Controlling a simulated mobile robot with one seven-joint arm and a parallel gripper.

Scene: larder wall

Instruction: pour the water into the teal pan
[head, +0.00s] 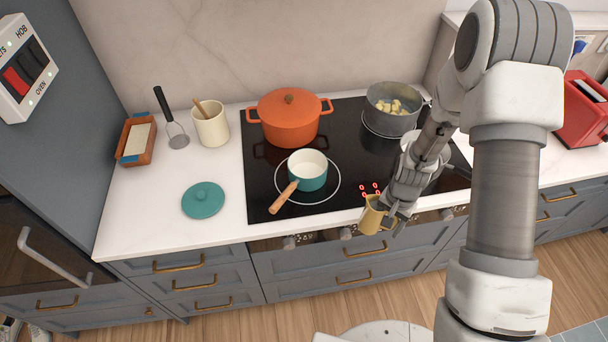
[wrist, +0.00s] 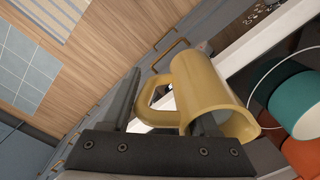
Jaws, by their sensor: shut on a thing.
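The teal pan (head: 309,178) stands on the hob with its wooden handle toward the front left. It looks empty, with a cream inside. My gripper (head: 388,214) is shut on a yellow jug (head: 371,217) and holds it in front of the hob's edge, right of and nearer than the pan. In the wrist view the jug (wrist: 198,85) shows with its handle at the fingers, and its mouth faces the lower right. I cannot see any water, and one finger is partly hidden by the jug. The teal pan (wrist: 297,103) also shows at the wrist view's right edge.
An orange lidded pot (head: 288,120) stands behind the pan, and a grey pot (head: 391,112) with pale chunks at the back right. A teal lid (head: 203,200) lies on the left counter (head: 165,222). A utensil crock (head: 211,127) and red toaster (head: 582,110) stand farther off.

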